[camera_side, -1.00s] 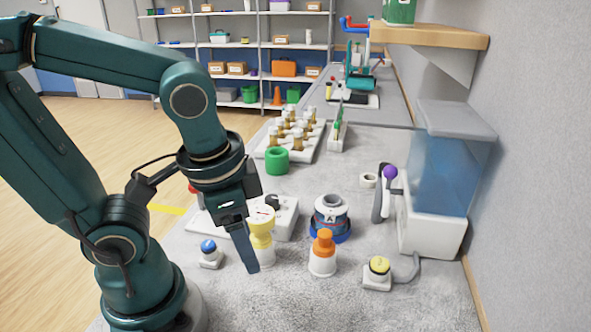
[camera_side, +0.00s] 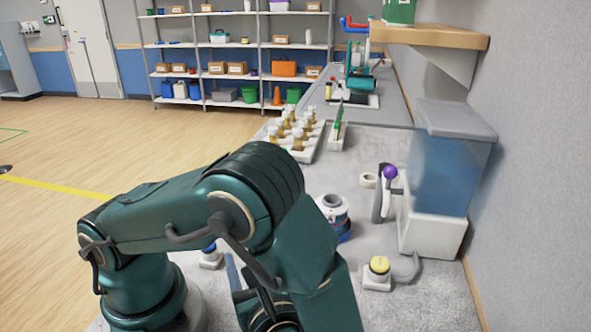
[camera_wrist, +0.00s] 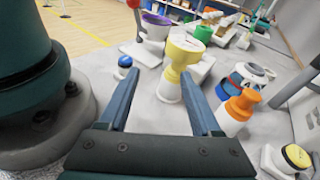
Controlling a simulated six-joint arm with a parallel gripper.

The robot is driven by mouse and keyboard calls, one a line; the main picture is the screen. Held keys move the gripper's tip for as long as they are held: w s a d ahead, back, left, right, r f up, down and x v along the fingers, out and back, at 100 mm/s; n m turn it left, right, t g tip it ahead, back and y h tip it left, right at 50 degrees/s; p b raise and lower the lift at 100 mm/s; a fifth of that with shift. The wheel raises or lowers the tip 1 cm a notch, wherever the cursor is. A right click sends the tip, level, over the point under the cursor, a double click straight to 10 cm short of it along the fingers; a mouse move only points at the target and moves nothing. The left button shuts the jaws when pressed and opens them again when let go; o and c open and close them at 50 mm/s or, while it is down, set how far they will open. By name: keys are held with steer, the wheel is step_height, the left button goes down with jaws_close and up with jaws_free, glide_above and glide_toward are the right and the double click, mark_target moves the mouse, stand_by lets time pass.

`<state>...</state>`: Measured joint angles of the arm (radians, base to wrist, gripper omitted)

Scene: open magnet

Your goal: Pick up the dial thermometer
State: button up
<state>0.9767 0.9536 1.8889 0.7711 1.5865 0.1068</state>
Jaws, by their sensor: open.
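The dial thermometer (camera_wrist: 186,46) shows in the wrist view as a yellow round head with a pale dial face, standing upright on a flared white and yellow base. In the side view it is hidden behind my arm. My gripper (camera_wrist: 162,72) is open and empty. Its two blue fingers point toward the thermometer, which stands ahead of the gap between them; I cannot tell whether its base is within the fingers' reach. In the side view only part of a blue finger shows beside my arm.
An orange-topped white bottle (camera_wrist: 240,108) stands close right of the fingers, with a blue-and-white device (camera_wrist: 245,78) behind it. A blue button (camera_wrist: 125,62) is at the left, and a yellow button (camera_side: 378,265) at the right. A water tank (camera_side: 440,165) stands by the wall.

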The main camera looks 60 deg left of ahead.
steer(key=m+t, duration=0.2)
steer(key=w+d+f+m+t+y, duration=0.1)
steer(key=shift+t, duration=0.3)
steer(key=shift+w+a, duration=0.1)
steer(key=shift+m, duration=0.3)
steer(key=x, duration=0.6)
steer(key=shift+w+x, duration=0.1)
steer(key=shift+x, duration=1.35)
steer(key=shift+w+x, duration=0.15)
steer(key=shift+x, duration=1.25)
jaws_close()
